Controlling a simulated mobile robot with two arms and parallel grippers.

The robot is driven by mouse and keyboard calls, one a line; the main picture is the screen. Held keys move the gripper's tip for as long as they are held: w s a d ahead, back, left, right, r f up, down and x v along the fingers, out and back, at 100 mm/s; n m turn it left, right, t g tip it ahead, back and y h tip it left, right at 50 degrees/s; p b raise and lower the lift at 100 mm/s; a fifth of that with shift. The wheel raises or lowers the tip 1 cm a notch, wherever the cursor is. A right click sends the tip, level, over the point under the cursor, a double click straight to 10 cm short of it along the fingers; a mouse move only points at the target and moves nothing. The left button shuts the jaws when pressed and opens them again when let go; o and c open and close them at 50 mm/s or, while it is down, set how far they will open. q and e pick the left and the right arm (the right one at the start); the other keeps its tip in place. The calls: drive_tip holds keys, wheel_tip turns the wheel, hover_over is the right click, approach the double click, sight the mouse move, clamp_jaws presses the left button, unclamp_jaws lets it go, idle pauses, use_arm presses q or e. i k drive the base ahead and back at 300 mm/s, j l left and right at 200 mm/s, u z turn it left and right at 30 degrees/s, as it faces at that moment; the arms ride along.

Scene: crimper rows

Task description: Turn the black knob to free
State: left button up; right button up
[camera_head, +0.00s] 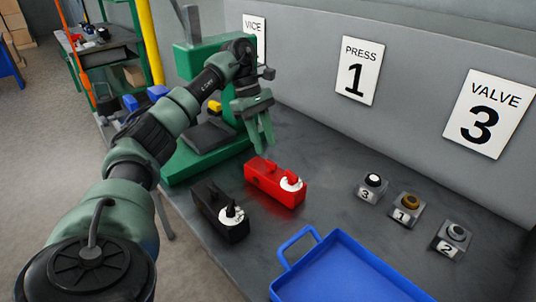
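A black box (209,202) lies on the grey bench, with a white dial and a small black knob (234,212) on its right end. A red box (268,178) with a similar white dial (291,183) lies beside it, a little farther back. My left gripper (262,148) hangs above the bench behind the red box, fingers pointing down. It is apart from both boxes and holds nothing that I can see. The gap between its fingers is too unclear to judge. My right gripper is out of view.
Small blocks with round knobs, numbered 3 (366,194), 1 (401,215) and 2 (447,249), stand at the right. A blue tray (286,256) is at the front. A green machine (187,62) stands behind my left arm. Wall signs read VICE, PRESS 1 (355,53) and VALVE 3 (510,94).

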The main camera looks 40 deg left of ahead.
sight(214, 193)
drive_tip(key=k, duration=1.5)
